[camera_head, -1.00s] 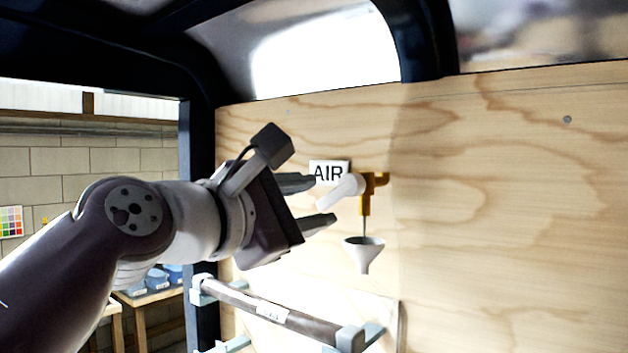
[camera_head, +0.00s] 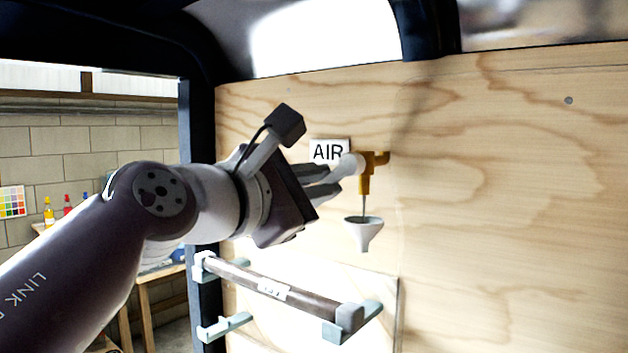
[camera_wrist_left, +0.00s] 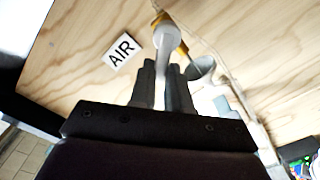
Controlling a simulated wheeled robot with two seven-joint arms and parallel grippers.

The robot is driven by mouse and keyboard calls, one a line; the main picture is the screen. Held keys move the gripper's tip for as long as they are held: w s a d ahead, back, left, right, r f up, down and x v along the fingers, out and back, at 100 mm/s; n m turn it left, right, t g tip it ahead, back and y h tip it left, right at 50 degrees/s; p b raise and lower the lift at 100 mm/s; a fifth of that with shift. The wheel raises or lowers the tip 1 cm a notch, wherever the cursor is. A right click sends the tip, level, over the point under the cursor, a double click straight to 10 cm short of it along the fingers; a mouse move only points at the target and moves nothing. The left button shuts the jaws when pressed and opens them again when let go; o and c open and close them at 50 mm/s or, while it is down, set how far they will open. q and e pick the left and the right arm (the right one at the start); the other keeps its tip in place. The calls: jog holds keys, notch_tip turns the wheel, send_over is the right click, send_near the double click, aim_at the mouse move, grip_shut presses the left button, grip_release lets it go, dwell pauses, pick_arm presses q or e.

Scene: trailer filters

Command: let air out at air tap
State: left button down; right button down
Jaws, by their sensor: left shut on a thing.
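The air tap is a yellow-brown fitting (camera_head: 366,180) on the plywood wall, with a white lever handle (camera_head: 349,166) pointing left toward my gripper. A thin stream or tube runs from its spout into a grey-white funnel (camera_head: 364,233) below. The AIR label (camera_head: 329,151) is on the wall beside it. My left gripper (camera_head: 334,181) is shut on the white handle. In the left wrist view the two fingers (camera_wrist_left: 161,82) sit on either side of the handle (camera_wrist_left: 167,42), with the tap body (camera_wrist_left: 172,25) beyond. My right gripper is not in view.
Below the tap, a dark bar (camera_head: 272,289) rests in light blue-grey brackets on the wall. The plywood (camera_head: 500,200) to the right is clear. At the left, beyond a dark frame post (camera_head: 199,130), are a brick wall and a workbench with bottles.

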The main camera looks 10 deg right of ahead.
pick_arm(q)
jog(key=shift+s+d+f+n+p, duration=0.1)
jog(key=shift+s+d+n+p, duration=0.15)
jog(key=shift+n+p, duration=0.75)
jog(key=shift+s+d+f+n+p, duration=0.1)
jog(key=shift+s+n+p, duration=0.3)
jog(key=shift+n, duration=1.2)
jog(key=shift+s+d+n+p, duration=0.25)
jog(key=shift+n+p, duration=0.4)
jog(key=shift+n, duration=0.65)
jog(key=shift+s, duration=0.1)
jog(key=c, duration=1.3)
grip_release()
jog(key=shift+o, duration=1.1)
jog(key=shift+f, duration=0.2)
